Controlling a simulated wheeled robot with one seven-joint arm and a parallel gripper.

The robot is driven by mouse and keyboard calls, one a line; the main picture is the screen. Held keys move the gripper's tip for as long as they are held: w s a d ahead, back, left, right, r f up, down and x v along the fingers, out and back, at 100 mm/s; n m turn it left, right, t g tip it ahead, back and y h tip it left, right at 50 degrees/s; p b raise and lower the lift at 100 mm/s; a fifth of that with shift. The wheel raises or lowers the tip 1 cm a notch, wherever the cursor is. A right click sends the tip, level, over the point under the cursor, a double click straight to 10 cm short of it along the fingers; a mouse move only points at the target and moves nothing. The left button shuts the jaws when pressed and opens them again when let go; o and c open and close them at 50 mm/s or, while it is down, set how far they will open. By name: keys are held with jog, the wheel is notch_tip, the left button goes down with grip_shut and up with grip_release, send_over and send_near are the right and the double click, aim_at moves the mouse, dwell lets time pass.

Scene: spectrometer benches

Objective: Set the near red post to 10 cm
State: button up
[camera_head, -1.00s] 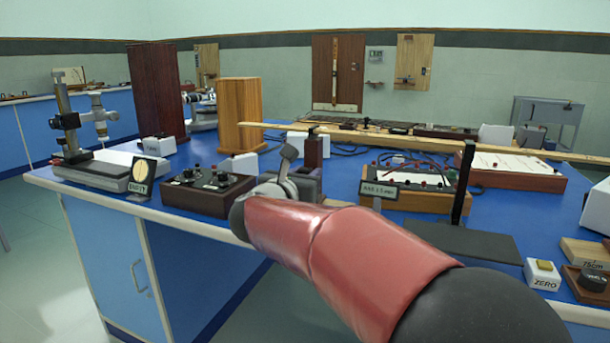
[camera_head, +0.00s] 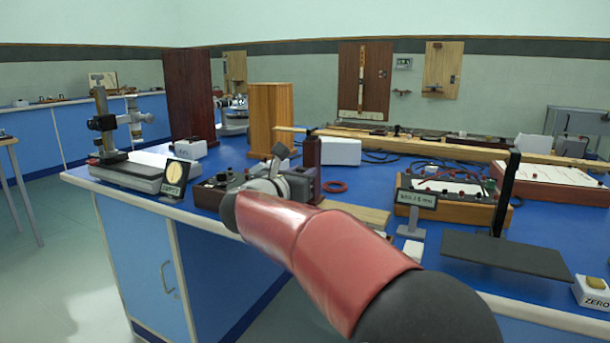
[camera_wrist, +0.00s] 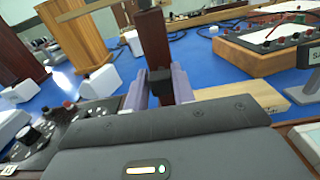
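The near red post (camera_head: 312,151) is a dark reddish upright block at the middle of the bench in the head view. In the wrist view the post (camera_wrist: 153,42) stands upright, with a black block low on its near face. My gripper (camera_wrist: 160,88) has one purple finger on each side of that block and appears closed on it, with no clear gap.
A knobbed black box (camera_head: 210,192) and a dial sign (camera_head: 174,180) stand left. A wooden-sided panel (camera_head: 452,208) with a label stand (camera_head: 410,223) is to the right. A black upright plate (camera_head: 507,193) stands on a dark base farther right. A red ring (camera_head: 334,187) lies behind the strip.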

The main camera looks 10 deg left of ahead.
jog(key=o, duration=0.4)
jog(key=shift+a, duration=0.2)
jog(key=b+v, duration=0.1)
jog(key=v, duration=0.6)
jog(key=shift+s+a+b, duration=0.1)
jog(key=shift+s+b, duration=0.25)
jog(key=s+d+r+n+t+y, duration=0.15)
jog(key=d+n+y, duration=0.3)
jog(key=n, duration=0.65)
jog(key=s+d+r+n+g+y, duration=0.1)
jog(key=s+d+r+n+y, duration=0.15)
jog(key=n+y, duration=0.55)
jog(key=s+d+f+n+g+h, duration=0.2)
jog(key=s+d+f+n+g, duration=0.2)
jog(key=s+d+f+n, duration=0.3)
jog(key=s+d+f+n+g+h, duration=0.2)
jog(key=s+d+f+n+g, duration=0.2)
jog(key=s+d+f+n, duration=0.3)
jog(key=s+d+f+n+g+h, duration=0.2)
jog(key=s+d+f+n+g, duration=0.2)
jog(key=s+f, duration=0.8)
jog(key=shift+d+n, duration=1.4)
jog(key=shift+n, duration=0.1)
